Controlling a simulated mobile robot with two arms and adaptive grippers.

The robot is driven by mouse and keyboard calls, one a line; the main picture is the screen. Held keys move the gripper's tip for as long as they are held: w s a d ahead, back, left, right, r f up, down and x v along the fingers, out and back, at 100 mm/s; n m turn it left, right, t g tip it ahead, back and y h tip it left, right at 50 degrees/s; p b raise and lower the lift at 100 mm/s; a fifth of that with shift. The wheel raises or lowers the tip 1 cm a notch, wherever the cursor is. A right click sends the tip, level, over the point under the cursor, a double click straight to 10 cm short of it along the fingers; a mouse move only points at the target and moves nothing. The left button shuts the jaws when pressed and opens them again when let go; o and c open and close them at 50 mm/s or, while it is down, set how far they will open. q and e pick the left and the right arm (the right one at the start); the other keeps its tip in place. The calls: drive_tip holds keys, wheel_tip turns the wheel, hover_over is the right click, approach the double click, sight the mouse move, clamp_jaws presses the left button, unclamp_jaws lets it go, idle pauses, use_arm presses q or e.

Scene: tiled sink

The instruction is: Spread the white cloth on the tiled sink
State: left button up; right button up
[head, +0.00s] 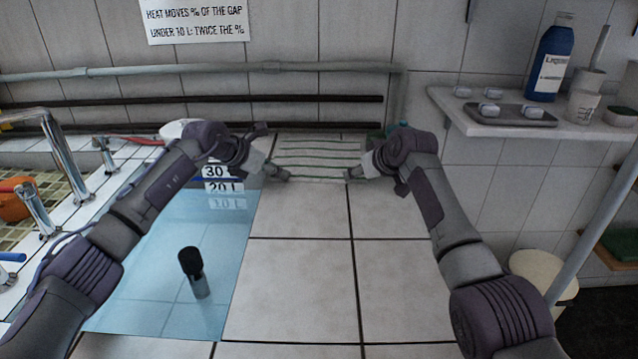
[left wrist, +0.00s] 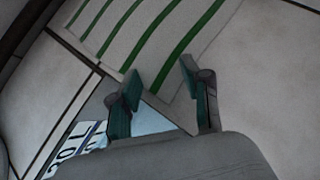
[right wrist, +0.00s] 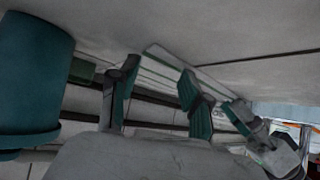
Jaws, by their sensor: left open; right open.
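The white cloth (head: 318,155) with dark green stripes lies flat on the tiled sink top (head: 300,215) at the back, between my two grippers. My left gripper (head: 283,176) is open at the cloth's near left corner. In the left wrist view the cloth (left wrist: 150,40) reaches in between the open fingers (left wrist: 158,85). My right gripper (head: 352,175) is open at the cloth's near right corner. In the right wrist view its fingers (right wrist: 155,90) stand apart, with the striped cloth (right wrist: 160,72) beyond them. I cannot tell whether either gripper touches the cloth.
A blue water basin (head: 170,270) with a dark-topped cylinder (head: 195,272) lies at left. Pipes (head: 200,100) run along the back wall. A shelf (head: 500,125) with a blue bottle (head: 551,62) and small cups is at right. The front tiles are clear.

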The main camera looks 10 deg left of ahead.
use_arm(q)
drive_tip(key=shift+f, duration=0.15)
use_arm(e)
drive_tip(key=shift+f, duration=0.2)
use_arm(q)
drive_tip(key=shift+f+b, duration=0.2)
drive_tip(key=shift+b, duration=0.1)
use_arm(e)
drive_tip(key=shift+f, duration=0.15)
use_arm(q)
drive_tip(key=shift+r, duration=0.15)
drive_tip(key=shift+c, duration=0.7)
use_arm(e)
drive_tip(key=shift+c, duration=0.8)
use_arm(q)
clamp_jaws()
use_arm(e)
clamp_jaws()
drive_tip(key=shift+s+d, duration=0.1)
